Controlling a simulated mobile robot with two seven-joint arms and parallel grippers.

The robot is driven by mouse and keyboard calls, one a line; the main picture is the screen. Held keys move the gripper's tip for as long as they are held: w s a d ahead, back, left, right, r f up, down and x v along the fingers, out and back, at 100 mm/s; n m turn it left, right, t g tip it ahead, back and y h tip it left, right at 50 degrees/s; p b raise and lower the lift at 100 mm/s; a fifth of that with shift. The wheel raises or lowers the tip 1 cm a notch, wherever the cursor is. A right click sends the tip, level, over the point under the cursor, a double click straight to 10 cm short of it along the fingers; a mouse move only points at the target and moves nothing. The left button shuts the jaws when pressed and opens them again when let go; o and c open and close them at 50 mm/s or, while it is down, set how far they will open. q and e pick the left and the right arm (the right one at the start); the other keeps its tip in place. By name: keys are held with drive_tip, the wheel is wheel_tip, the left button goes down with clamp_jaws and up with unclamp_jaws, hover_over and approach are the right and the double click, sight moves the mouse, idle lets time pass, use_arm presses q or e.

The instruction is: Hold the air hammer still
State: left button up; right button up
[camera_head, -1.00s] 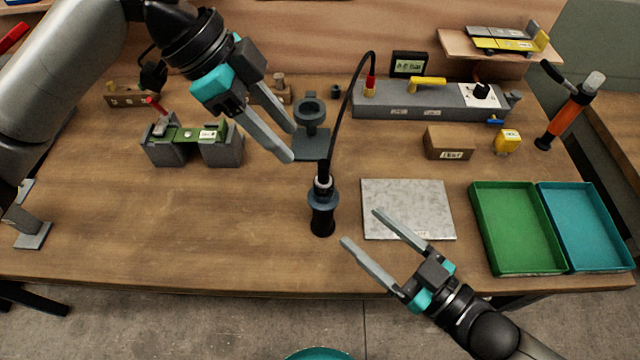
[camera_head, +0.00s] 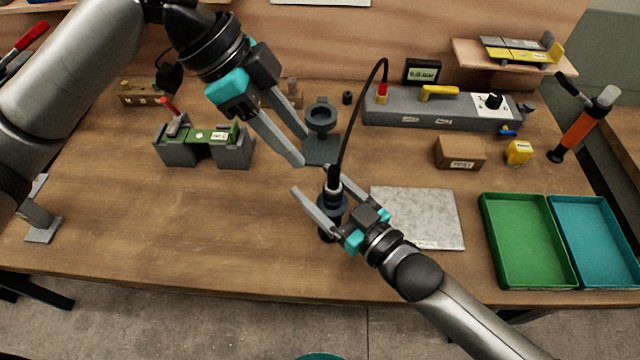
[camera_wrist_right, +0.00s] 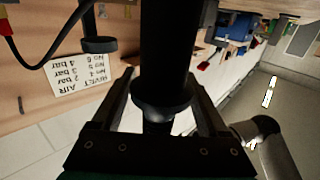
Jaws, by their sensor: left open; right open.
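The air hammer (camera_head: 333,188) stands upright on the table, dark with a wider blue-grey collar, and a black hose rises from its top. My right gripper (camera_head: 325,180) is open with its fingers on either side of the hammer. In the right wrist view the hammer's dark body (camera_wrist_right: 168,50) stands between the two open fingers (camera_wrist_right: 165,105); I cannot tell whether they touch it. My left gripper (camera_head: 303,150) is open and empty, above and behind the hammer, close to a dark ring holder (camera_head: 321,117).
A grey metal plate (camera_head: 430,215) lies right of the hammer, with a green tray (camera_head: 527,243) and a blue tray (camera_head: 597,243) beyond. A grey air unit (camera_head: 450,112) stands at the back. A green-topped fixture (camera_head: 205,146) stands left.

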clamp_jaws()
idle(0.7)
use_arm(q)
drive_tip(key=shift+c, duration=0.7)
drive_tip(key=r+m+y, duration=0.2)
drive_tip(key=m+y, duration=0.4)
hover_over(334, 169)
drive_tip(key=shift+f, duration=0.2)
drive_tip(key=shift+f, duration=4.4)
